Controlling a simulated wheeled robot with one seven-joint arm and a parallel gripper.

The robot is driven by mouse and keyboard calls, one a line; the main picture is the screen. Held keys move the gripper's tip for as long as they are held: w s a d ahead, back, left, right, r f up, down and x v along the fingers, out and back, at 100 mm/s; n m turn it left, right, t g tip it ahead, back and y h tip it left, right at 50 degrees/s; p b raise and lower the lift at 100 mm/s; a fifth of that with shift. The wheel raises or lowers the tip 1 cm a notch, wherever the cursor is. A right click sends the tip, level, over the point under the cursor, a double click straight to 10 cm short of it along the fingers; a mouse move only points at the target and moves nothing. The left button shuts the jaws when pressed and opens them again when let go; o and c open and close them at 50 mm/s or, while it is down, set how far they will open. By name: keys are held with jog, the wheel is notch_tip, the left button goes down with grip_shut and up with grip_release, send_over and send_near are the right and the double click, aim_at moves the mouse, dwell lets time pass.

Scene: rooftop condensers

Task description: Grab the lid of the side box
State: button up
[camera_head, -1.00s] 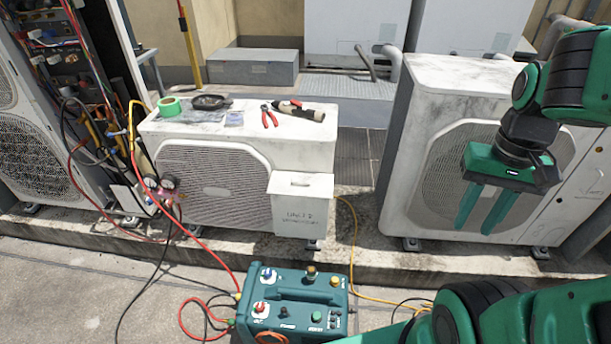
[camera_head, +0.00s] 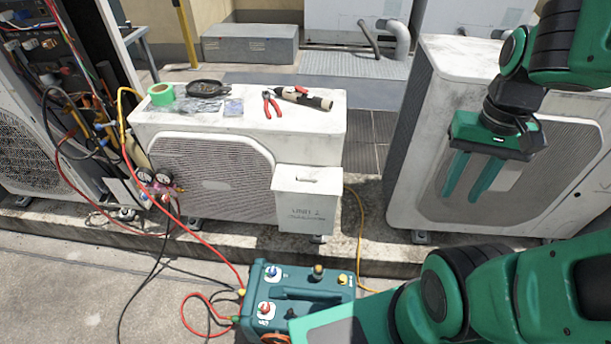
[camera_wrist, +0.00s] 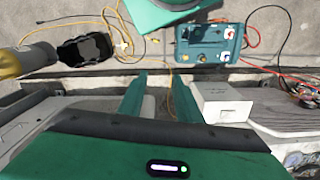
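The side box (camera_head: 306,211) is a small white box on the front right corner of the middle condenser unit. Its white lid (camera_head: 307,179) is closed and has a small slot or handle on top. The box also shows in the wrist view (camera_wrist: 221,104), right of the fingers. My gripper (camera_head: 466,198) points down in front of the right condenser, to the right of the box and apart from it. Its two green fingers are apart with nothing between them; they also show in the wrist view (camera_wrist: 152,98).
The middle condenser's top (camera_head: 210,122) carries green tape (camera_head: 161,94), red pliers (camera_head: 271,104) and other tools. A teal machine (camera_head: 290,300) with hoses stands on the ground before it. The right condenser (camera_head: 470,62) stands close behind my gripper.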

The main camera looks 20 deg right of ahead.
jog(key=shift+a, duration=0.15)
jog(key=o, duration=0.3)
jog(key=shift+o, duration=1.3)
jog(key=shift+s+r, duration=0.2)
jog(key=shift+s, duration=0.2)
jog(key=n+t+y, duration=0.6)
jog(key=n+y, duration=0.9)
jog(key=n, duration=0.5)
send_near(315, 174)
jog(key=shift+x, duration=4.95)
